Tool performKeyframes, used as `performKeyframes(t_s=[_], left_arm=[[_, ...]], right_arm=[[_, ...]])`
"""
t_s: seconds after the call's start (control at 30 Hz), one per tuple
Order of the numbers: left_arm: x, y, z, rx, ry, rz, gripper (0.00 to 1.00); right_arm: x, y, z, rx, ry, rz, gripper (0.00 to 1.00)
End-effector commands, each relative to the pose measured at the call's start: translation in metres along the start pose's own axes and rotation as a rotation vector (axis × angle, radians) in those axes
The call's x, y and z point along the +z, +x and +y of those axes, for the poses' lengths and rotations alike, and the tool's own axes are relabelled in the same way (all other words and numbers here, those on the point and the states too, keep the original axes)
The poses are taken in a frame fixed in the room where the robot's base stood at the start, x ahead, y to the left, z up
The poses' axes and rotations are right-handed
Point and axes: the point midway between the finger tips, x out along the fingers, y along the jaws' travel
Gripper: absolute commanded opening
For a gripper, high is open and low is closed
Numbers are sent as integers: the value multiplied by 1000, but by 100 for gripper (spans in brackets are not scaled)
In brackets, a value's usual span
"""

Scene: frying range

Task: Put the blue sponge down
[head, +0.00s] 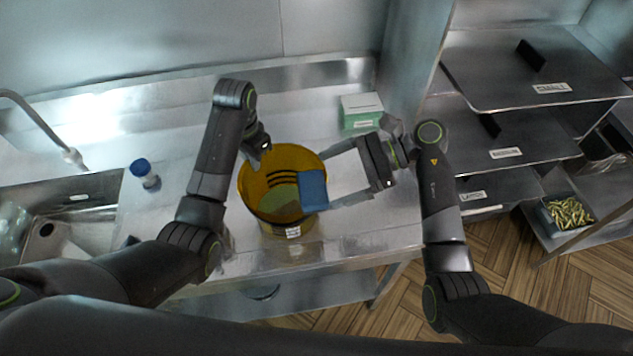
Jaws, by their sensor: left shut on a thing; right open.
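The blue sponge (313,190) shows at the right side of a yellow bucket (255,195), overlapping its rim. I cannot tell whether it rests on the bucket or is apart from it. My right gripper (329,181) is open, its two long fingers reaching left toward the sponge; the lower fingertip is close to the sponge's lower right edge. My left gripper (262,153) is at the bucket's back rim, shut on what appears to be that rim; its fingertips are hard to make out. Inside the bucket are a greenish patch and dark lines.
The bucket stands on a steel counter (375,235). A green-and-white box (361,111) is behind it, and a blue-capped bottle (145,174) stands left, beside a sink (65,235) with a tap. Labelled steel shelves (530,70) are at right. The counter's front right is clear.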

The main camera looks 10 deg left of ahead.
Motion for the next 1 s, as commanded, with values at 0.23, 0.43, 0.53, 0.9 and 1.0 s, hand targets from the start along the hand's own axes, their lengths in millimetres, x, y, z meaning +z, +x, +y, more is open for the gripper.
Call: performKeyframes(t_s=[0.23, 0.43, 0.53, 0.9, 1.0], left_arm=[[0, 1, 0, 0, -1, -2, 0], [0, 1, 0, 0, -1, -2, 0], [0, 1, 0, 0, -1, -2, 0], [0, 1, 0, 0, -1, -1, 35], [0, 1, 0, 0, -1, 0, 35]], right_arm=[[-1, -48, 0, 0, 0, 3, 100], [0, -63, 0, 0, 0, 0, 100], [0, -64, 0, 1, -1, -1, 100], [0, -64, 0, 1, 0, -1, 100], [0, -64, 0, 1, 0, -1, 100]])
